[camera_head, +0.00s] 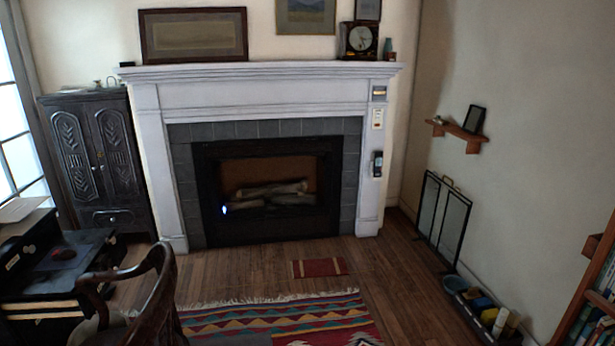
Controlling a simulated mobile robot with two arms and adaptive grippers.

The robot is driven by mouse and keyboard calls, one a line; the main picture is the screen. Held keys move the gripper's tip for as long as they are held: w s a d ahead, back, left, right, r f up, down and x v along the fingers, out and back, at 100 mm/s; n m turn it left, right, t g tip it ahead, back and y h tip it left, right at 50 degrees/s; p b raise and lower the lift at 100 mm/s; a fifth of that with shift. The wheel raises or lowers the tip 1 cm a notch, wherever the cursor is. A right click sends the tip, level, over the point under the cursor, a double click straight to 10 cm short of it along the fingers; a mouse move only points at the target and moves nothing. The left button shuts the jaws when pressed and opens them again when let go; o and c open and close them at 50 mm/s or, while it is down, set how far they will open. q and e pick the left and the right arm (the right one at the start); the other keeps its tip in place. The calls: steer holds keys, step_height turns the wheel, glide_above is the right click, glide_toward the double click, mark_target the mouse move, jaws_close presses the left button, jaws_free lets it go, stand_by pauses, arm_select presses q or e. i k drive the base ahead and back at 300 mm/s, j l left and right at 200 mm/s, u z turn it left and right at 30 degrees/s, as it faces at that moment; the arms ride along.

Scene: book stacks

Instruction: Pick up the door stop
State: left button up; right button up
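I cannot pick out a door stop for certain in this view.
A white fireplace (265,92) stands at the back, with a dark cabinet (100,160) to its left. A wooden chair (158,300) and black desk (60,262) are at left. A folding screen (453,225) leans right. The floor around the patterned rug (280,318) is mostly clear.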

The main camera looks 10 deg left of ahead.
mark_target(108, 295)
steer(key=i+u, duration=0.1)
steer(key=i, duration=0.45)
steer(key=i+l+u, duration=0.1)
steer(key=i, duration=0.45)
steer(key=i+l+u, duration=0.1)
steer(key=i+l, duration=0.15)
steer(key=i, duration=0.3)
steer(key=i+l+u, duration=0.1)
steer(key=i, duration=0.45)
steer(key=i+j+u, duration=0.15)
steer(key=i+u, duration=0.15)
steer(key=u, duration=0.15)
steer(key=i+j+u, duration=0.1)
steer(key=i+u, duration=0.2)
steer(key=u, duration=0.2)
steer(key=i+l+u, duration=0.1)
steer(key=i+u, duration=0.2)
steer(key=u, duration=0.15)
steer(key=i+l+u, duration=0.15)
steer(key=i+u, duration=0.15)
steer(key=u, duration=0.15)
steer(key=i+l+u, duration=0.3)
steer(key=u, duration=0.2)
